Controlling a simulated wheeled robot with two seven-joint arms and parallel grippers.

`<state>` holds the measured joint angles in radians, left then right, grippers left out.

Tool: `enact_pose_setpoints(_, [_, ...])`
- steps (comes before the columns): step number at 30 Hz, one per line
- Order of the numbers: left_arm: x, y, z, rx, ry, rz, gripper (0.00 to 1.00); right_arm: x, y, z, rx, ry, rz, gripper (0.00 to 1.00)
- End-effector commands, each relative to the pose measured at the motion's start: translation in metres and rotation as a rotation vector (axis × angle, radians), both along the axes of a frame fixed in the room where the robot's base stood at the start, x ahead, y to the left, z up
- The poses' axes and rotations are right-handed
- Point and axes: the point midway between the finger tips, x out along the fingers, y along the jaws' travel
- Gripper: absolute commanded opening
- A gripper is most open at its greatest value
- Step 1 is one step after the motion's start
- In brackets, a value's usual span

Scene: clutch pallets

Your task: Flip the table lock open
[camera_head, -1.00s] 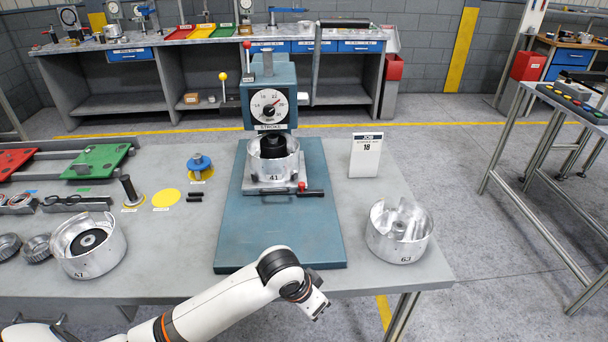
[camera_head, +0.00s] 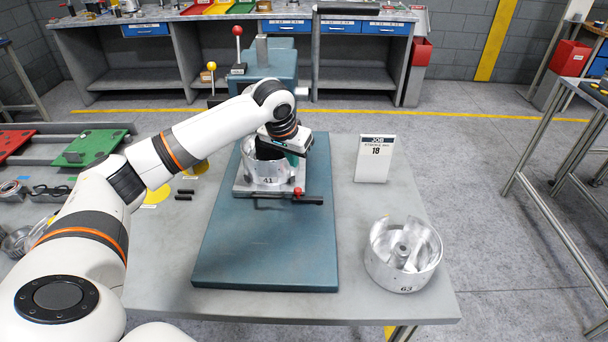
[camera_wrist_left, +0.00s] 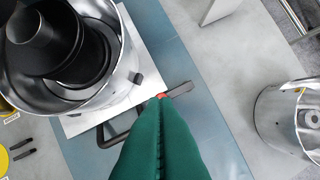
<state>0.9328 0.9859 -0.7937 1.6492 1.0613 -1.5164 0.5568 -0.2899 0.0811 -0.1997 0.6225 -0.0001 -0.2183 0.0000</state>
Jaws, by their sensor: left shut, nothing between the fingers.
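The table lock (camera_head: 310,201) is a dark lever with a red part, at the front edge of the light plate on the blue press base (camera_head: 265,250). It lies crosswise, pointing right. In the left wrist view, the lever's dark end (camera_wrist_left: 181,90) shows beside the fingertips; the green fingers cover part of it. My left gripper (camera_head: 293,160) is shut and empty, pointing down over the right side of housing 41 (camera_head: 268,172). In the wrist view its fingertips (camera_wrist_left: 160,101) overlap the red part; contact cannot be told. My right gripper is not in view.
Housing 63 (camera_head: 403,255) stands on the table at the right front. A JOB 18 card (camera_head: 375,159) stands behind it. The press head (camera_head: 268,70) rises behind my left wrist. The blue base's front part is bare.

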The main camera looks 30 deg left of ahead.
Motion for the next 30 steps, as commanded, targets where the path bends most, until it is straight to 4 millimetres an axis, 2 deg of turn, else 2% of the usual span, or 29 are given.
enact_pose_setpoints(1, [0.000,0.000,0.000,0.000,0.000,-0.001,0.00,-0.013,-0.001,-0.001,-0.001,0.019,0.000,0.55])
enact_pose_setpoints(3, [0.000,-0.001,0.000,-0.001,0.000,-0.001,0.00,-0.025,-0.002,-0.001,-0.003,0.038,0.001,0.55])
enact_pose_setpoints(6, [0.001,-0.001,-0.003,0.000,0.001,-0.001,0.00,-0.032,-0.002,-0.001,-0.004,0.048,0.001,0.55])
enact_pose_setpoints(11, [0.007,0.000,-0.019,0.000,0.002,-0.001,0.00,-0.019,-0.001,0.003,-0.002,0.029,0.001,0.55])
enact_pose_setpoints(16, [0.017,0.001,-0.049,0.001,0.003,-0.002,0.00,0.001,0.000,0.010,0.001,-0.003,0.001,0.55])
enact_pose_setpoints(24, [0.031,0.001,-0.086,0.000,0.001,-0.002,0.00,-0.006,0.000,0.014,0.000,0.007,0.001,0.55])
enact_pose_setpoints(30, [0.034,0.002,-0.095,0.001,-0.001,-0.003,0.00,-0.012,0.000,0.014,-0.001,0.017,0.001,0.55])
